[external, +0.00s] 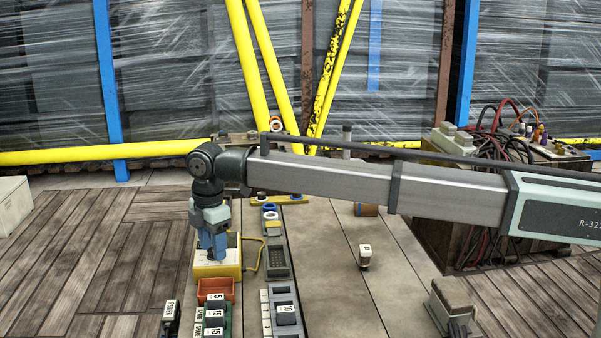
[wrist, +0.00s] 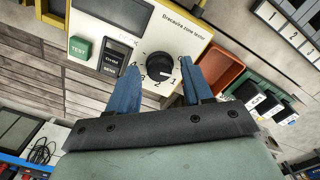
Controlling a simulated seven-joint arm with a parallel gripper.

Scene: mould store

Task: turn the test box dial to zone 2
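The test box (external: 228,269) is a cream panel in a yellow frame, under my gripper in the external view.
An orange-red bin (wrist: 221,70) stands right beside the box. Numbered switch modules (external: 214,318) and a grey keypad unit (external: 277,262) are close by.

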